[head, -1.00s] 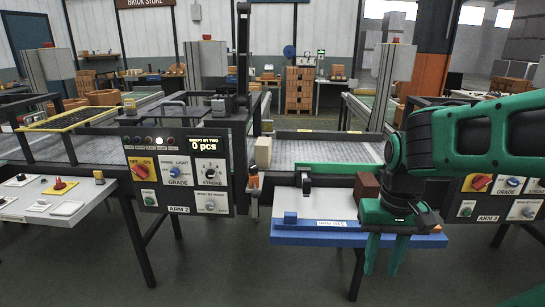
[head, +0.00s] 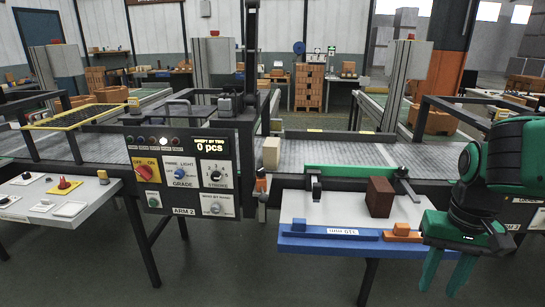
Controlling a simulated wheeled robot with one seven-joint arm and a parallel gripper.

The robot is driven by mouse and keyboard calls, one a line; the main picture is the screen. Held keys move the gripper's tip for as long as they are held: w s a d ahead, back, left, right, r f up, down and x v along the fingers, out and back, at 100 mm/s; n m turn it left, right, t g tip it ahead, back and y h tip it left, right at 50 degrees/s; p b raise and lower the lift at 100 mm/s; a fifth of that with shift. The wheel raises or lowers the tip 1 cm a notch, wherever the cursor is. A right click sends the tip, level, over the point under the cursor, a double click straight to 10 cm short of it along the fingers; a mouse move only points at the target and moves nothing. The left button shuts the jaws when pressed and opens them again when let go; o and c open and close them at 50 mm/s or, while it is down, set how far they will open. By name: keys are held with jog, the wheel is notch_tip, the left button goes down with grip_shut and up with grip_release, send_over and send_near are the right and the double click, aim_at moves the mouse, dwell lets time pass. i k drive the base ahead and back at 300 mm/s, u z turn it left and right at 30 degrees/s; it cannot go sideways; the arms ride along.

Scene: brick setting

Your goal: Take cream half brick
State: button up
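A cream block (head: 271,153), which looks like the cream half brick, stands upright at the near left end of the grey conveyor (head: 335,152), behind the work tray. My gripper (head: 445,279) is at the lower right, to the right of the tray and well apart from the cream block. Its two green fingers point down with a gap between them, and nothing shows between them. The fingertips are near the bottom of the picture.
A green bar (head: 350,172) crosses behind. The ARM 2 control panel (head: 183,172) stands left of the cream block.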

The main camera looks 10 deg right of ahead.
aim_at(271, 148)
jog(key=z, duration=0.05)
jog(key=i, duration=1)
jog(key=u, duration=0.05)
